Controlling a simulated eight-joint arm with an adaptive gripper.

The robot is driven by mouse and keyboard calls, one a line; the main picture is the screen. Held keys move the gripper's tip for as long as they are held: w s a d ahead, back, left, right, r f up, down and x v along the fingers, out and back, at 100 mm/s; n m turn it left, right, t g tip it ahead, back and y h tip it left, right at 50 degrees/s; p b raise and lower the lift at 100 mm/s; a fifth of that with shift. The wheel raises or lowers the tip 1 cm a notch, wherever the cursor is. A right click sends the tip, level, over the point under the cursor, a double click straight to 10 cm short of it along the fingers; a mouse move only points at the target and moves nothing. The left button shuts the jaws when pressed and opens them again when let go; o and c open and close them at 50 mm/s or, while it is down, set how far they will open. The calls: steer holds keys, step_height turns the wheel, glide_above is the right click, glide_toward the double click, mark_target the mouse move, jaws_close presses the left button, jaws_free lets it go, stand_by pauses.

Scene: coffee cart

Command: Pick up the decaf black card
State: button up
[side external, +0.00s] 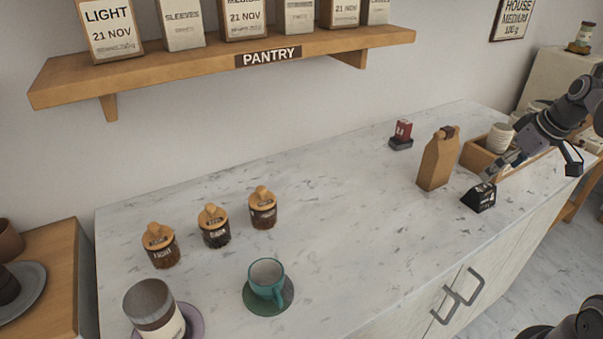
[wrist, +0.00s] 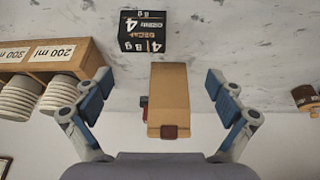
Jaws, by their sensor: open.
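The decaf black card (side external: 479,198) is a small black folded block with white print, standing on the marble counter near its front right edge. In the wrist view the card (wrist: 142,32) shows two printed faces at the top, with its text upside down. My gripper (side external: 538,162) is at the right of the side view, above and to the right of the card. In the wrist view my gripper (wrist: 160,92) has its two blue-tipped fingers wide apart with nothing held between them. The card lies beyond the fingertips there.
A brown paper bag (side external: 437,160) stands close behind the card and shows between the fingers in the wrist view (wrist: 168,95). A wooden cup box (side external: 480,158) sits to the right.

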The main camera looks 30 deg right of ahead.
mark_target(486, 188)
steer(key=shift+w+d+f, duration=0.5)
steer(key=shift+w+f, duration=0.05)
steer(key=shift+f, duration=1.1)
steer(key=shift+w+d+f, duration=0.5)
steer(key=shift+f, duration=1.2)
steer(key=shift+w+d+f, duration=0.5)
steer(key=shift+w+f, duration=0.05)
steer(key=shift+f, duration=1.1)
steer(key=c, duration=1)
